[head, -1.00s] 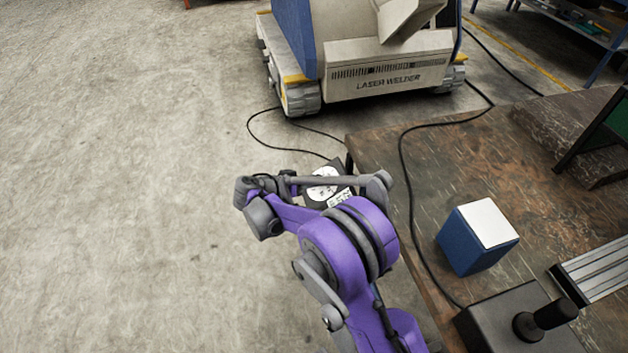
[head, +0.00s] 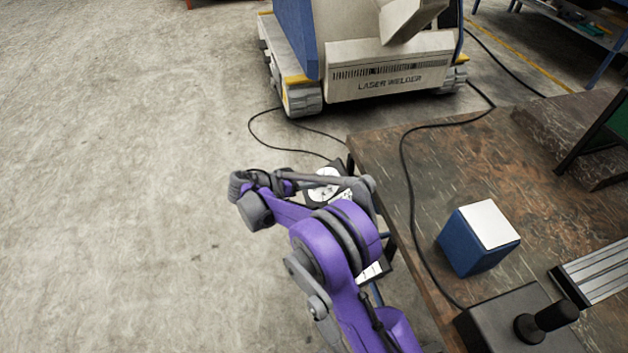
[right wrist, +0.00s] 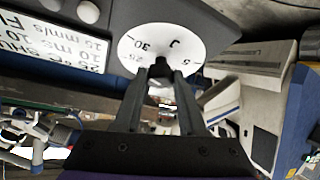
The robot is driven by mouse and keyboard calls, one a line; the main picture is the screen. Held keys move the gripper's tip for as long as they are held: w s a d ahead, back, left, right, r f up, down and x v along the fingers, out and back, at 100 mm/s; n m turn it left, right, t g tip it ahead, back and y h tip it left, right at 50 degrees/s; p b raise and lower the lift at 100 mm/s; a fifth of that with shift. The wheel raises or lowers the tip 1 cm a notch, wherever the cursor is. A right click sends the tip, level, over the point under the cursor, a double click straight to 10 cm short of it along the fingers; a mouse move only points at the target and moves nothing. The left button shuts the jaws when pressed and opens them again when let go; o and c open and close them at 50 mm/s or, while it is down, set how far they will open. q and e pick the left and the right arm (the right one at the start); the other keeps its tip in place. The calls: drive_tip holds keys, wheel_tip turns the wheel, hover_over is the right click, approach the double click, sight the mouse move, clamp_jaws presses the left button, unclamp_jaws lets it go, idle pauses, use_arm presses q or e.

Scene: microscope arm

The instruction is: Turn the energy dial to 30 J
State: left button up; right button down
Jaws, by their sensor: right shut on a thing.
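The energy dial (right wrist: 185,42) is a round white disc on a dark grey panel at the top of the right wrist view. It shows "30" at its left, "25" below that, "J" near the middle and "5" at the right. My right gripper (right wrist: 161,72) is shut on the dial's dark centre knob, which the fingers mostly cover. The picture shows no clear pointer mark. In the head view, part of the white disc (head: 325,189) shows behind my purple right arm, beside the table edge; the fingers are hidden there. My left gripper is not in view.
A brown table (head: 470,165) holds a blue box (head: 475,240) and a black joystick box (head: 515,325). The laser welder (head: 385,75) stands behind. The floor at left is clear.

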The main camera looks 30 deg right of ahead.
drive_tip(key=shift+c, duration=2.4)
unclamp_jaws()
drive_tip(key=p+v, duration=0.1)
drive_tip(key=v, duration=1)
drive_tip(key=shift+d, duration=0.1)
